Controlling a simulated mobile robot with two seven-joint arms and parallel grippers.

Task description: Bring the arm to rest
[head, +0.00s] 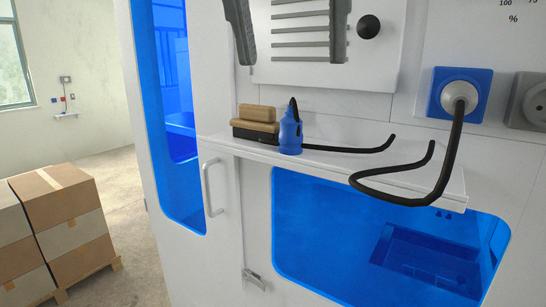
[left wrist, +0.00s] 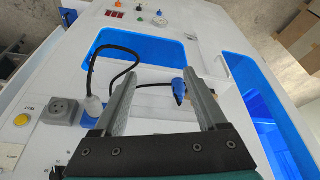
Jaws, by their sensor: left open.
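My left gripper (head: 291,60) shows at the top of the head view, with its two grey fingers wide apart in front of a slotted panel. It also shows in the left wrist view (left wrist: 160,76), with nothing between its fingers. It is open, empty and above a small white shelf (head: 400,170). A blue plug (head: 290,134) with a black cable stands on the shelf, below the gripper and apart from it; it also shows in the left wrist view (left wrist: 178,88). My right gripper is in neither view.
A wooden-backed block (head: 257,114) lies beside the blue plug. A pale plug (head: 459,97) sits in a blue socket (head: 438,76), its black cable looping past the shelf. A grey socket (head: 528,100) is further right. Stacked boxes (head: 65,205) stand on the floor at left.

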